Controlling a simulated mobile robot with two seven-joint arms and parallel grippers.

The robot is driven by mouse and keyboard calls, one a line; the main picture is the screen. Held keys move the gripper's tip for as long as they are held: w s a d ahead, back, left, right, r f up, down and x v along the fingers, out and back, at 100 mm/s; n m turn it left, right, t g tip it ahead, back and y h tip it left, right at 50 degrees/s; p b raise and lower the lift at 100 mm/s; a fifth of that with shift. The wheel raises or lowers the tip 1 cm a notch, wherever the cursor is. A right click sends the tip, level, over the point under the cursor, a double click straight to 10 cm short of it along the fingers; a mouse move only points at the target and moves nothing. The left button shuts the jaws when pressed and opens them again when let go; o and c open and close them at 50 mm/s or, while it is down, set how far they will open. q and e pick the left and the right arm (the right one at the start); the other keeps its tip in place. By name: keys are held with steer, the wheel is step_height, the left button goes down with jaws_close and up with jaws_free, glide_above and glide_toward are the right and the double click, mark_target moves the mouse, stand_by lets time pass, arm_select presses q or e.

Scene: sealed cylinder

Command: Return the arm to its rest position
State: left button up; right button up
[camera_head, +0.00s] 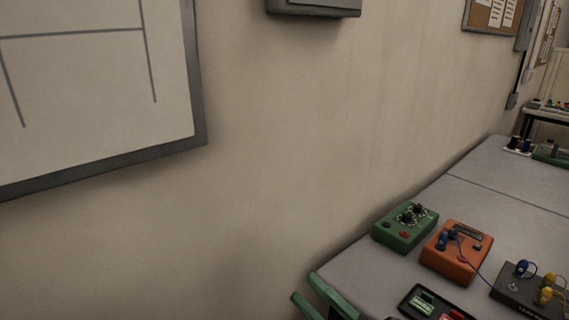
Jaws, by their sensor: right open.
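I make out neither of my grippers and neither arm in the head view. The place where the arms rest is not in the picture. Two short green bars (333,297) show at the bottom, along the near left corner of the grey workbench (385,268). They look like part of the bench's frame.
On the bench are a green box (404,229) with knobs, an orange box (456,254) with a blue plug, a black unit (515,287) with blue and yellow plugs, and a dark tray (408,306). A framed whiteboard (100,95) hangs left.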

steer(key=d+f+m+t+h, duration=0.2)
steer(key=d+f+m+h, duration=0.4)
steer(key=f+m+h, duration=0.45)
steer(key=s+d+f+m+g+h, duration=0.2)
steer(key=s+f+m, duration=0.4)
steer(key=f, duration=0.5)
steer(key=s+d+f+m+g+h, duration=0.2)
steer(key=s+d+f+m+g, duration=0.2)
steer(key=s+f+m, duration=0.3)
steer(key=s+f+g, duration=0.1)
steer(key=s+f, duration=0.2)
steer(key=shift+f+g, duration=0.4)
